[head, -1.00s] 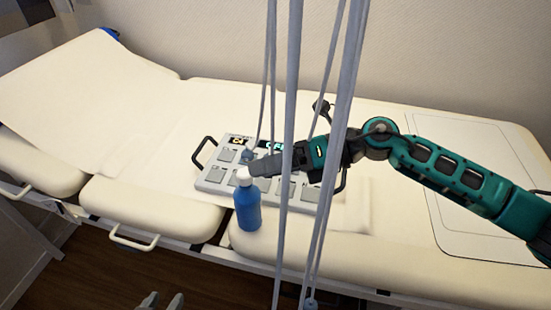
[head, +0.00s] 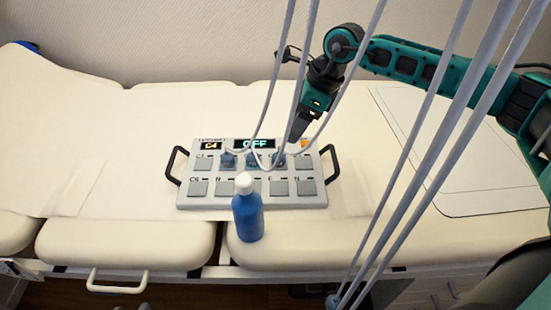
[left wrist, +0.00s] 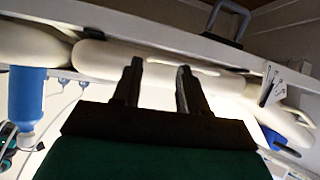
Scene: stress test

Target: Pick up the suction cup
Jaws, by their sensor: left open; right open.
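Several small blue-grey suction cups on pale cables sit in the upper button row of a grey control panel (head: 220,202). One is at the left (head: 228,158), one in the middle (head: 252,160) and one at the right (head: 277,158), partly behind cable. Another cup (head: 333,301) hangs low at the bottom edge. My right gripper (head: 296,138) points down over the panel's back right, close to the right cup, and holds nothing visible. Whether it touches a cable is unclear. My left gripper (left wrist: 158,75) is open and empty in the left wrist view.
A blue bottle (head: 248,217) with a white cap stands at the couch's front edge, before the panel. Pale cables (head: 425,160) hang across the right side. The padded couch (head: 110,130) is clear left of the panel. The panel displays read C4 and OFF.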

